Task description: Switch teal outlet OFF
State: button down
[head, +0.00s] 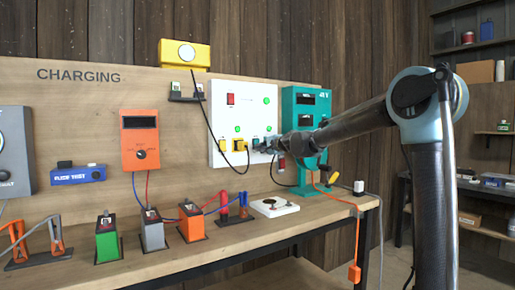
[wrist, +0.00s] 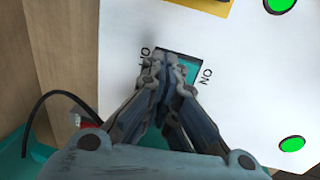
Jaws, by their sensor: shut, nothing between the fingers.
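The white panel (head: 248,95) on the charging board carries the outlets and switches. In the wrist view the teal rocker switch (wrist: 187,68) sits on this panel, with "ON" printed at its right and a partly covered "OFF" at its left. My gripper (wrist: 164,62) is shut and empty. Its fingertips are over the left part of the rocker, on the OFF side, at or very close to its surface. They hide part of it, so I cannot tell which way it is tilted. In the head view my gripper (head: 268,146) reaches the panel's lower right and covers that area.
Green lights (wrist: 291,144) are lit on the panel. A yellow outlet (head: 239,145) is left of my gripper, with a black cable plugged in. A teal meter box (head: 306,103) stands close at the right. The wooden bench (head: 262,228) holds several clamps and batteries.

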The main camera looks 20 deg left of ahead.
jog(key=shift+w+a, duration=0.1)
jog(key=shift+a, duration=0.05)
dwell(0.4)
jog(key=v, duration=0.7)
dwell(0.6)
jog(key=shift+f, duration=0.1)
jog(key=s+d+f+n+g+h, duration=0.1)
jog(key=s+d+f+n+h, duration=0.1)
jog(key=s+d+f, duration=0.55)
jog(key=s+d+f+n+g+h, duration=0.15)
jog(key=s+d+f, duration=0.3)
jog(key=d, duration=0.65)
jog(key=s+d+f+n+g+h, duration=0.1)
jog(key=s+d+f+n+h, duration=0.15)
jog(key=s+d+f, duration=0.55)
jog(key=s+d+f+n+g+h, duration=0.1)
jog(key=s+d+f+g+h, duration=0.1)
jog(key=s+d+f, duration=0.7)
jog(key=s+d+f+n+g+h, duration=0.1)
jog(key=s+d+f+h, duration=0.3)
jog(key=s+d+f, duration=0.6)
jog(key=s+d+g, duration=0.1)
jog(key=d, duration=0.3)
jog(key=shift+s+d+f+g, duration=0.25)
jog(key=shift+s+g, duration=0.05)
jog(key=shift+g, duration=0.05)
